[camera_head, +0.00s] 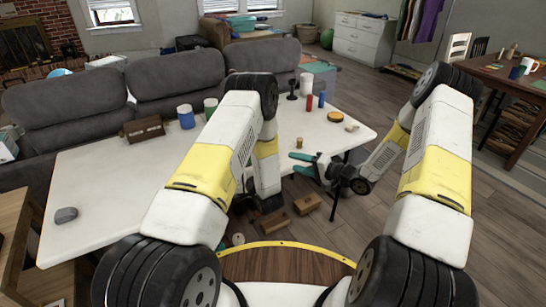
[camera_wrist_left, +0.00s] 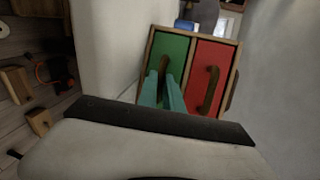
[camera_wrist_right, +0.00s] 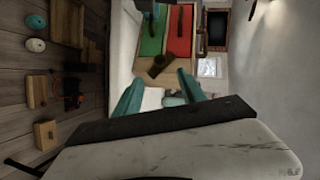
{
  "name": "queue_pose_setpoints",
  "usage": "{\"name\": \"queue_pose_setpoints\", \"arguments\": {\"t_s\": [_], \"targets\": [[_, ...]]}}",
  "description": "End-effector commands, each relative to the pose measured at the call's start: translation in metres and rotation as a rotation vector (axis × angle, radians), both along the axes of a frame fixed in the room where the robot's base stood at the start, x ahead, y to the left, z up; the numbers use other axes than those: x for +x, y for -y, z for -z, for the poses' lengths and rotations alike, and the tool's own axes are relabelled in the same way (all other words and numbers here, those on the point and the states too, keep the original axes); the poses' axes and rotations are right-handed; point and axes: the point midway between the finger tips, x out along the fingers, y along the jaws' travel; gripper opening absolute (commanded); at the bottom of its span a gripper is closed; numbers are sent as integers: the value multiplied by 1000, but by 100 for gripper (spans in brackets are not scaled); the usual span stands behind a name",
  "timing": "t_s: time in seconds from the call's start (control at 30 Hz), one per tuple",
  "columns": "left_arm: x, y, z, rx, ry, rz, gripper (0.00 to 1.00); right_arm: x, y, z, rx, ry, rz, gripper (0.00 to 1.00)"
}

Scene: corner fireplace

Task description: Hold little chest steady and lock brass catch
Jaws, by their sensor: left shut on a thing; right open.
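The little chest (camera_wrist_left: 148,62) is a wooden box with a green panel (camera_wrist_left: 175,48) and a red panel (camera_wrist_left: 222,65), each with a brown handle. My left gripper (camera_wrist_left: 165,80) is shut on the handle of the green panel (camera_wrist_left: 164,66). In the head view my left arm hides the chest and that gripper. The right wrist view also shows the chest (camera_wrist_right: 166,47), beyond my right gripper (camera_wrist_right: 156,84). That gripper is open and empty, apart from the chest; it shows in the head view too (camera_head: 303,164). I cannot make out the brass catch for certain.
The white table (camera_head: 95,190) holds a dark brown box (camera_head: 144,129), a blue jar (camera_head: 186,117), a red cylinder (camera_head: 309,102) and a grey stone (camera_head: 66,215). A small brass-coloured cylinder (camera_head: 299,141) stands near my right gripper. Wooden boxes (camera_head: 307,204) lie below the table edge.

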Motion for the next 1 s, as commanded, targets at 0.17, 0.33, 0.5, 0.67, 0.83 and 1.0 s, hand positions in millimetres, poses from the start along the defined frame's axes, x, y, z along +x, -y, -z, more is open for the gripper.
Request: {"name": "queue_pose_setpoints", "arguments": {"t_s": [0.17, 0.33, 0.5, 0.67, 0.83, 1.0], "targets": [[-1, -1, 1, 0, -2, -2, 0, 15, -24, 5, 2, 1, -5, 48], [-1, -1, 1, 0, -2, -2, 0, 35, -53, 12, 0, 2, -4, 48], [-1, -1, 1, 0, -3, -2, 0, 51, -76, 18, 0, 3, -3, 48], [-1, -1, 1, 0, -3, -2, 0, 61, -89, 22, -2, 2, -1, 48], [-1, -1, 1, 0, -3, -2, 0, 65, -93, 23, -1, 2, 0, 48], [-1, -1, 1, 0, -3, -2, 0, 65, -93, 23, -1, 2, 0, 48]]}}
